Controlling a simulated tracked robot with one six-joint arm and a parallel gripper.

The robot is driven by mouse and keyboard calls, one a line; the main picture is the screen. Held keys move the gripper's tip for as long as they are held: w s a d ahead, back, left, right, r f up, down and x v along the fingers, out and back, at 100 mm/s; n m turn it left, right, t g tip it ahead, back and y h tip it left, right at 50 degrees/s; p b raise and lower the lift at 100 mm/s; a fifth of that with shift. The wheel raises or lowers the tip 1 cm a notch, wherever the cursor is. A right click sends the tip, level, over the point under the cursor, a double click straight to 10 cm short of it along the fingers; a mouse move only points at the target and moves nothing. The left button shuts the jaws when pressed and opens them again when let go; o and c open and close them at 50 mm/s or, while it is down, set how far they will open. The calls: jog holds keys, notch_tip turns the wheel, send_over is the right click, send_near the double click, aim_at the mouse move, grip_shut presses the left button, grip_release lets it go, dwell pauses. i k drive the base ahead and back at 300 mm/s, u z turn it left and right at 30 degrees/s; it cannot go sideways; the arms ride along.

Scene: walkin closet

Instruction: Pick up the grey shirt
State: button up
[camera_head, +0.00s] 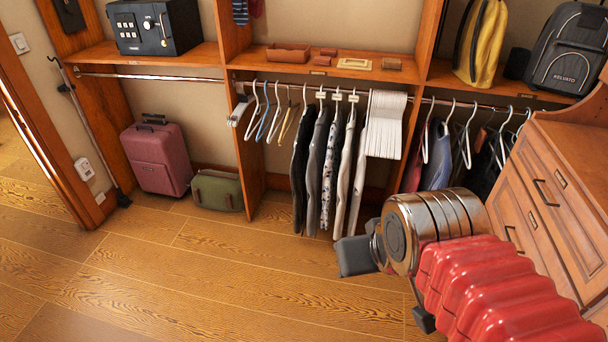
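Several shirts hang close together, edge-on, from the rail in the middle bay. One dark grey shirt (317,165) hangs beside a black garment (301,170). My gripper (356,257) is at the end of my red and metal arm, in front of and below the shirts, nearer the camera. It appears apart from them. Its fingers are partly hidden by the wrist, so their opening does not show.
A pink suitcase (157,160) and green bag (217,191) stand at left. A wooden drawer unit (560,195) is close at right. The wooden floor (200,275) at left is clear.

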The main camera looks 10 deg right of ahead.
aim_at(318, 147)
jog(key=u, duration=0.55)
jog(key=i, duration=1.45)
jog(key=u, duration=0.35)
jog(key=i, duration=1.95)
